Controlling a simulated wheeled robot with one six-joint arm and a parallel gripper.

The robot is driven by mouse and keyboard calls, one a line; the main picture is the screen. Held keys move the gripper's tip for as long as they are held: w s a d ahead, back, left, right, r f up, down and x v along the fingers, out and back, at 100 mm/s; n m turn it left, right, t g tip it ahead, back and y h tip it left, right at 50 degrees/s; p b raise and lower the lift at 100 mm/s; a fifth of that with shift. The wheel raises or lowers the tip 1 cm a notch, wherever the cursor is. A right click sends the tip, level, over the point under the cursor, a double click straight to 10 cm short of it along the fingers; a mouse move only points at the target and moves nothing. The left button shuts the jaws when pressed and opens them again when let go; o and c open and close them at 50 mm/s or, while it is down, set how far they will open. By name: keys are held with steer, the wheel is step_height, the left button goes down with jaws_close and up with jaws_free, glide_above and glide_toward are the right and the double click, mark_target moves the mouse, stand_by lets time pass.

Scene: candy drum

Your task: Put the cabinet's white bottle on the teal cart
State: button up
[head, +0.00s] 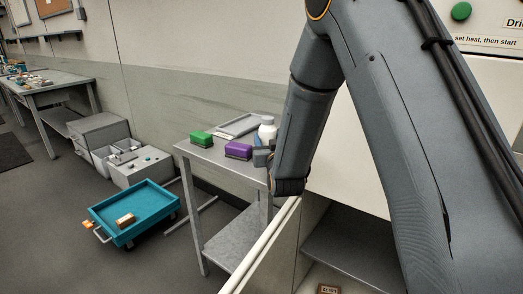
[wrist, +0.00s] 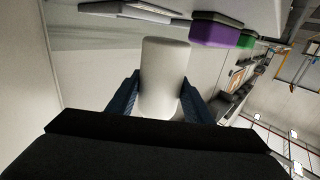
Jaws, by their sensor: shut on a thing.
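A white bottle (head: 267,130) shows upright in the head view, beside the end of my arm and in front of the grey side table's far part. In the wrist view a pale, plain cylinder (wrist: 164,75) stands between my two dark blue fingers. My gripper (head: 263,157) is shut on this white bottle; my arm partly hides it in the head view. I cannot tell whether its base touches the table. The teal cart (head: 140,231) is on the floor at lower left, with a small brown block (head: 125,220) inside. The open cabinet (head: 345,240) is at lower right.
The grey side table (head: 187,147) bears a green box (head: 201,138), a purple box (head: 238,150) and a grey tray (head: 240,125). It stands between my arm and the cart. Grey bins (head: 140,165) stand behind the cart. Floor in front of the cart is clear.

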steer(key=shift+f+p, duration=0.3)
steer(key=shift+f, duration=1.85)
steer(key=shift+f, duration=0.2)
steer(key=o, duration=1.3)
